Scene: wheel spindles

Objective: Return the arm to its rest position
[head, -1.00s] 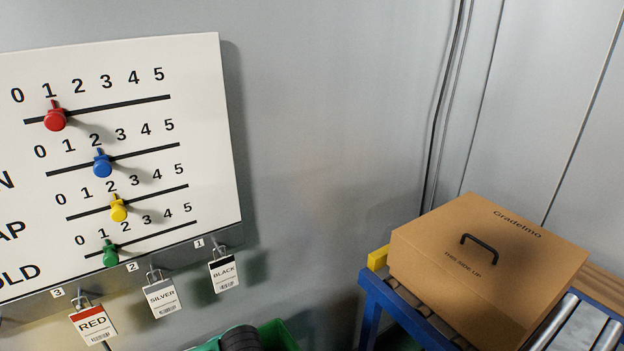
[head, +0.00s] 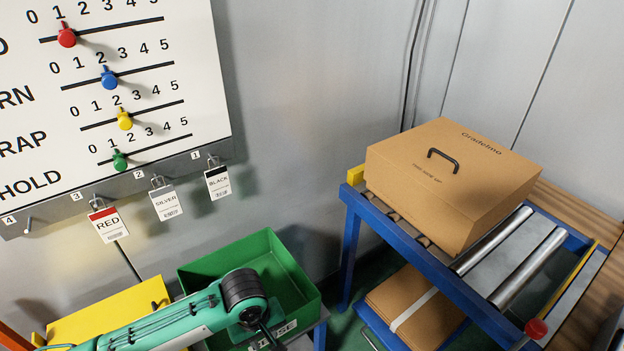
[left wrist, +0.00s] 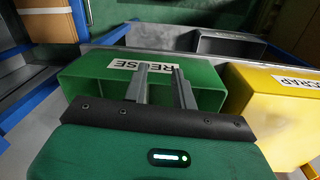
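My left arm (head: 190,318) comes in from the lower left in the head view, with its black wrist joint in front of the green bin (head: 205,269). In the left wrist view my left gripper (left wrist: 161,78) has two grey fingers with a gap between them and nothing held. The fingers show against the green bin (left wrist: 85,82), over its label "REUSE". I cannot tell whether they touch it. My right gripper is in neither view.
A yellow bin (left wrist: 285,105) labelled "SCRAP" stands beside the green one. A cardboard box (head: 440,185) sits on a blue-framed roller stand (head: 350,235), with flat cardboard (head: 410,305) below. The slider board (head: 190,100) with hanging tags is on the wall.

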